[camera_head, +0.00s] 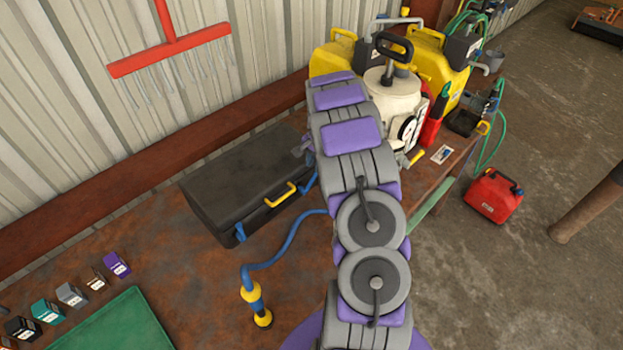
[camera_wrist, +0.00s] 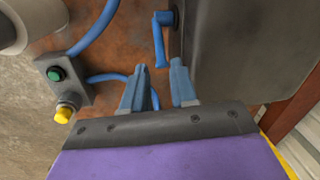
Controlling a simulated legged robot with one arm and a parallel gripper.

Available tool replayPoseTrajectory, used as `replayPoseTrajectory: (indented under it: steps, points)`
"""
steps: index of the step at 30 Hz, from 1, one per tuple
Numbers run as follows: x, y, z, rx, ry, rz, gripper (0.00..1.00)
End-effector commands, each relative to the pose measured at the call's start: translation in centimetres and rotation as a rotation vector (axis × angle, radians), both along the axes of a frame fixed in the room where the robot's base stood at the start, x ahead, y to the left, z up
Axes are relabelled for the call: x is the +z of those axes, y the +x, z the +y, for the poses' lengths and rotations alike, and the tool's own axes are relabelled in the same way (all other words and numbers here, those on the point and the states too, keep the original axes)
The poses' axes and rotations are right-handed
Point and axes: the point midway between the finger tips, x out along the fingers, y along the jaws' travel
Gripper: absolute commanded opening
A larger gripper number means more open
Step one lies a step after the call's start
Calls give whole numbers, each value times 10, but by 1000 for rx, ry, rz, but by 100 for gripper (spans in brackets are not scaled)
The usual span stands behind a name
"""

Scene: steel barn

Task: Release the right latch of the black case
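The black case (camera_head: 240,185) lies closed on the rusty table, with a yellow handle (camera_head: 281,194) on its front. Its left latch (camera_head: 240,232) is blue. Its right latch (camera_head: 309,182) is blue too and partly hidden by my arm. In the wrist view the case (camera_wrist: 245,50) fills the upper right, and the right latch (camera_wrist: 159,40) hangs beside its edge. My gripper (camera_wrist: 158,67) is open, its two blue fingers apart. The latch's lower end appears between the fingertips in the picture; I cannot tell whether they touch.
A grey box (camera_wrist: 66,88) with a green button and yellow knob sits left of my gripper. A blue hose (camera_head: 285,244) lies before the case. Yellow canisters (camera_head: 430,70) and a white container (camera_head: 392,92) stand behind my arm. A green tray (camera_head: 118,325) is at lower left.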

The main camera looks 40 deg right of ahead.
Motion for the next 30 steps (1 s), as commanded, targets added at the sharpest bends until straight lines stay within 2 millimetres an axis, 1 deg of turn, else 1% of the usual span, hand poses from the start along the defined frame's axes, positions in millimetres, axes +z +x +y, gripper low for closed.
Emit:
replayPoseTrajectory:
  steps: [1,6,9,12,19,28,30]
  points:
    - [-12,0,1,0,4,5,27]
    - [-44,5,2,0,1,2,27]
    - [-61,6,4,-1,1,3,27]
    - [-73,9,5,0,-2,3,27]
    - [-87,12,4,0,-3,-2,27]
    - [-89,12,3,0,-1,-1,27]
    - [-89,12,3,0,-1,-1,21]
